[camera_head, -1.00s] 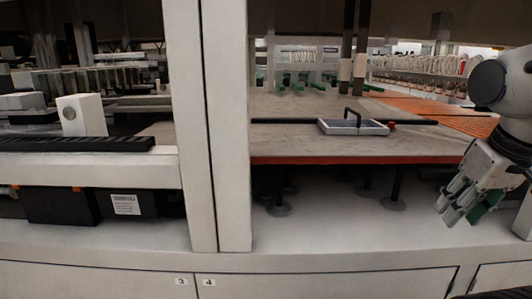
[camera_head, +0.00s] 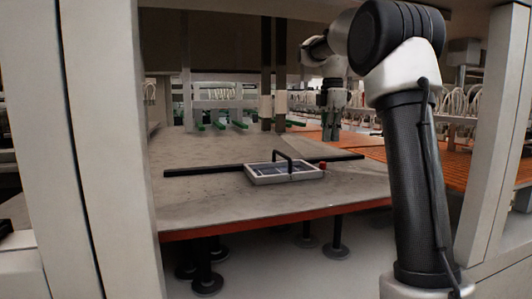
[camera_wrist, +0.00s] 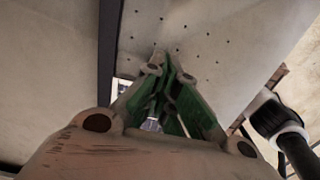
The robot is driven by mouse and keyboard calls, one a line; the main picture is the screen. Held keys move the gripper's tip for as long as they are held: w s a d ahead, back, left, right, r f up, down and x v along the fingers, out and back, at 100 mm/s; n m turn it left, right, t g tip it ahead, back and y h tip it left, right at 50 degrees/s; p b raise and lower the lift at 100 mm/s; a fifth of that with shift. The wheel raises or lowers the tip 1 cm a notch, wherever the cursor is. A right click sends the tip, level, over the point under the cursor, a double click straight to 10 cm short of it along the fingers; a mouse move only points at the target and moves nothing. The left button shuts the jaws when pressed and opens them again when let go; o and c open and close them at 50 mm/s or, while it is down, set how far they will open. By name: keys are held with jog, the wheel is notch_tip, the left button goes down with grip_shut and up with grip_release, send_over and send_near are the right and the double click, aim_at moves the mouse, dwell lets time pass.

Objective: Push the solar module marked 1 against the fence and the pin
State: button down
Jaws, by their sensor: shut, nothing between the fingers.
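The solar module (camera_head: 262,179) is a flat panel with a white frame and a black handle on top. It lies on the grey table (camera_head: 225,205), at the near side of the black fence (camera_head: 205,171). The red-topped pin (camera_head: 323,167) stands close by its right end. I cannot tell whether the module touches either, and no number is readable. My gripper (camera_head: 331,138) is above the table's far right part, behind and right of the module. In the wrist view my gripper (camera_wrist: 165,62) has green-sided fingers brought together and empty. The fence (camera_wrist: 108,55) runs left of them.
White frame posts stand left (camera_head: 105,150) and right (camera_head: 490,140) of the opening. An orange slatted surface (camera_head: 455,148) lies at the right. Green-footed fixtures (camera_head: 238,125) stand at the back. The table's near part is clear.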

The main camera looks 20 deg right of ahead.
send_over(267, 174)
notch_tip(267, 174, down, 5)
jog(key=shift+d, duration=0.45)
dwell(0.3)
jog(key=d, duration=0.4)
jog(key=shift+a, duration=0.15)
